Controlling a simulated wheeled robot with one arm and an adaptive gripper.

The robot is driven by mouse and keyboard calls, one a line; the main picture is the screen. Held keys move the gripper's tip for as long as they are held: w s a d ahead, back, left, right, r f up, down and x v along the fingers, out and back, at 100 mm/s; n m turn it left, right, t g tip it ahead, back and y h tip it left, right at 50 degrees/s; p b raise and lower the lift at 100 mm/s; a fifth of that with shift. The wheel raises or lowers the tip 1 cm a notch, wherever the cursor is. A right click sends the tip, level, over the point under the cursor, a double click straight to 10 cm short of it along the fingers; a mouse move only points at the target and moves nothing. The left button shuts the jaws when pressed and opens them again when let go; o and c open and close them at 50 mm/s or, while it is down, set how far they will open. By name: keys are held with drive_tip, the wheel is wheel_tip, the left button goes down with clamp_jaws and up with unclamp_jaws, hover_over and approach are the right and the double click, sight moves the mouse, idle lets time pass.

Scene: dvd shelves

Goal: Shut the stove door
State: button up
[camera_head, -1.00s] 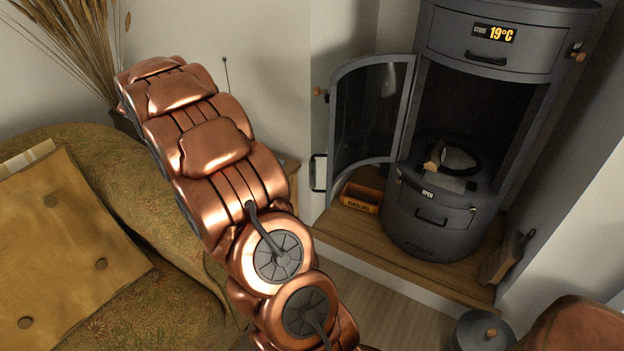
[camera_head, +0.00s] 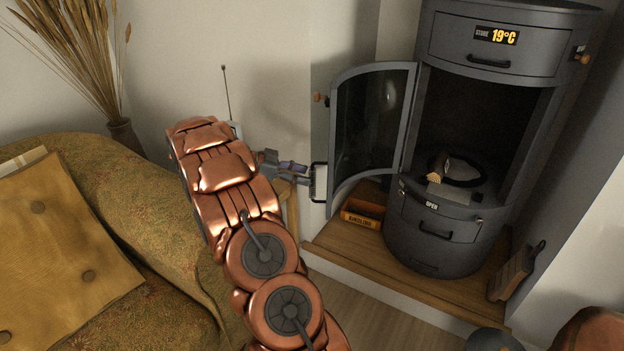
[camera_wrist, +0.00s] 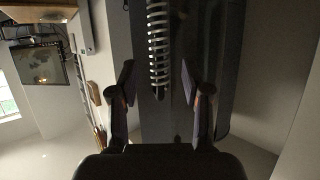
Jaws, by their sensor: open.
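The grey stove (camera_head: 440,235) stands at the right with its curved glass door (camera_head: 370,120) swung open to the left. The door handle (camera_head: 319,182) is at the door's free left edge. My gripper (camera_head: 306,174) is just left of this handle, with its fingers pointing at it. In the wrist view my open fingers (camera_wrist: 157,82) are spread, and a coiled metal handle (camera_wrist: 157,45) shows ahead, between and beyond the fingertips. I cannot tell whether the fingers touch it.
A kindling box (camera_head: 363,214) sits on the wooden hearth (camera_head: 330,240) below the door. A brush or shovel (camera_head: 515,272) leans at the right of the hearth. A patterned armchair (camera_head: 150,230) with a mustard cushion (camera_head: 60,250) fills the left.

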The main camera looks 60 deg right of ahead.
sight(312, 198)
drive_tip(key=shift+x, duration=1.95)
clamp_jaws()
